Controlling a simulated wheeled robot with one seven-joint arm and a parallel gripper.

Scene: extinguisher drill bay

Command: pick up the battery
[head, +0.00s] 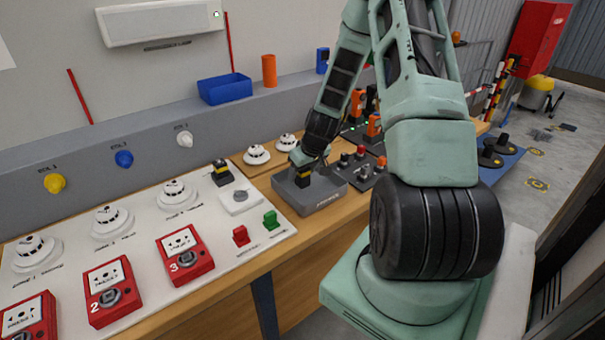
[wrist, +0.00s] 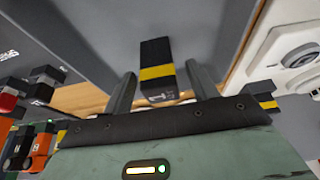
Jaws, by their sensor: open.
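A black battery with a yellow band (wrist: 155,73) stands upright in the grey tray-like holder (head: 320,201) on the bench. In the head view the battery (head: 303,179) shows just under my gripper (head: 303,166), partly hidden by it. In the wrist view my gripper (wrist: 160,76) is open, with one finger on each side of the battery and a gap visible beside it. A second black and yellow block of the same look (head: 221,173) stands on the white board to the left; it also shows in part at the right of the wrist view (wrist: 263,97).
White detectors (head: 177,196) and red call points (head: 185,252) cover the white board (head: 215,263) on the left. A dark switch box (head: 359,172) and orange handsets (head: 374,126) stand close right of the holder. A blue bin (head: 225,88) sits on the ledge behind.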

